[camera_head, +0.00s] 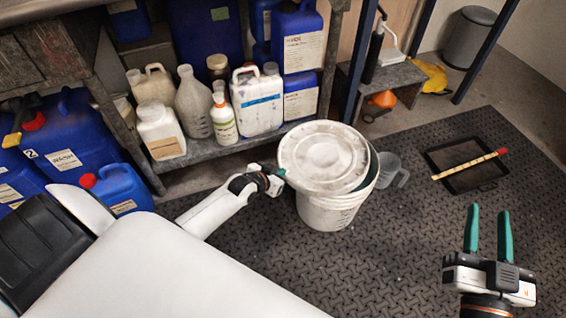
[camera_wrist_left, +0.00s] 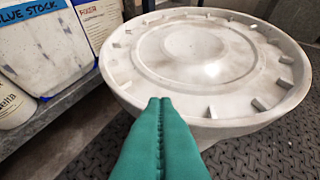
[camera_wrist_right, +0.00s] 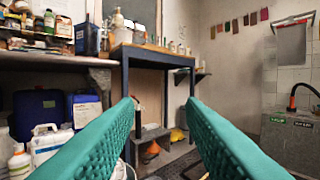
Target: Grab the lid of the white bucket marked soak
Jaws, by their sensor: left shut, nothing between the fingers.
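The white bucket (camera_head: 325,213) stands on the black floor mat; its marking is too small to read. Its round, stained white lid (camera_head: 322,155) lies over the top, askew, with part of the bucket's rim showing at the right. The lid also fills much of the left wrist view (camera_wrist_left: 195,52), with notches round its rim. My left gripper (camera_head: 281,173) is at the lid's left edge, shut and empty; its green fingertips (camera_wrist_left: 160,102) meet in front of the near rim. Whether they touch it I cannot tell. My right gripper (camera_head: 487,230) is open and empty, well right of the bucket.
A clear jug (camera_head: 391,170) stands just right of the bucket. Behind is a low shelf of bottles and canisters (camera_head: 257,101). Blue canisters (camera_head: 121,190) stand at the left. A black tray (camera_head: 466,165) with a yellow-and-red stick lies at the right. The mat between is clear.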

